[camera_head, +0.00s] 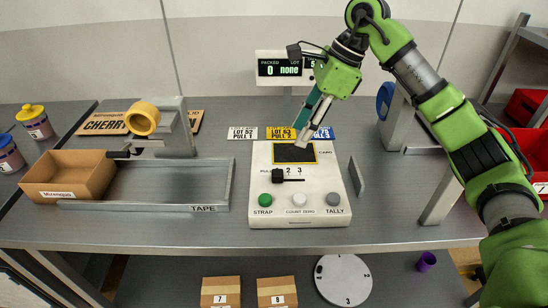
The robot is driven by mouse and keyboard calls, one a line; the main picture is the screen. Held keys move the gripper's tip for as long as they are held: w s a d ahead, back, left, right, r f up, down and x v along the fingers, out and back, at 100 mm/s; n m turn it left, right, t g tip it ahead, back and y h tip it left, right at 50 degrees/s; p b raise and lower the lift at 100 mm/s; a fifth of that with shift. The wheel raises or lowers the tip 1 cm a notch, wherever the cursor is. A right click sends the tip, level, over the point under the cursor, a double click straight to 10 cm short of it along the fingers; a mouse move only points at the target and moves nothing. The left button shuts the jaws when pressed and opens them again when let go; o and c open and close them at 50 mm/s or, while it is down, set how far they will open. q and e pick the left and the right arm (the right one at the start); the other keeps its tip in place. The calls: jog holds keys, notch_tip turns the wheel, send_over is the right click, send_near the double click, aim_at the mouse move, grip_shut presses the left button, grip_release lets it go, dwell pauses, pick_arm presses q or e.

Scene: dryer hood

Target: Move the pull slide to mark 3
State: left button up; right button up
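The pull slide is a small black knob (278,175) on a short dark track on the white control box (258,200). It sits at the left end of the track, left of the printed marks 2 and 3. My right gripper (303,133), with teal and grey fingers, points down above the back of the box, over the black card window (288,153). It is apart from the slide, farther back and to its right. The fingers overlap in this view, so I cannot tell whether they are open. My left gripper is not in view.
Green, white and grey buttons (332,199) lie in front of the slide. Lot cards (242,133) lie behind the box, below a display (280,68). A tape tray (180,207) is left. An upright grey plate (356,176) stands close at the right.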

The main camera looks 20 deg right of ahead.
jog(key=p, duration=0.2)
send_over(280, 172)
jog(key=s+d, duration=0.1)
jog(key=d, duration=0.1)
notch_tip(280, 172, down, 6)
jog(key=shift+d+f, duration=0.1)
jog(key=shift+d, duration=0.05)
jog(key=x, duration=0.3)
jog(key=shift+w+f, duration=0.15)
jog(key=shift+w, duration=0.05)
jog(key=x, duration=0.2)
jog(key=shift+a+f+p, duration=0.2)
jog(key=shift+f+p, duration=0.15)
jog(key=shift+p, duration=0.05)
jog(key=shift+f, duration=0.25)
grip_shut()
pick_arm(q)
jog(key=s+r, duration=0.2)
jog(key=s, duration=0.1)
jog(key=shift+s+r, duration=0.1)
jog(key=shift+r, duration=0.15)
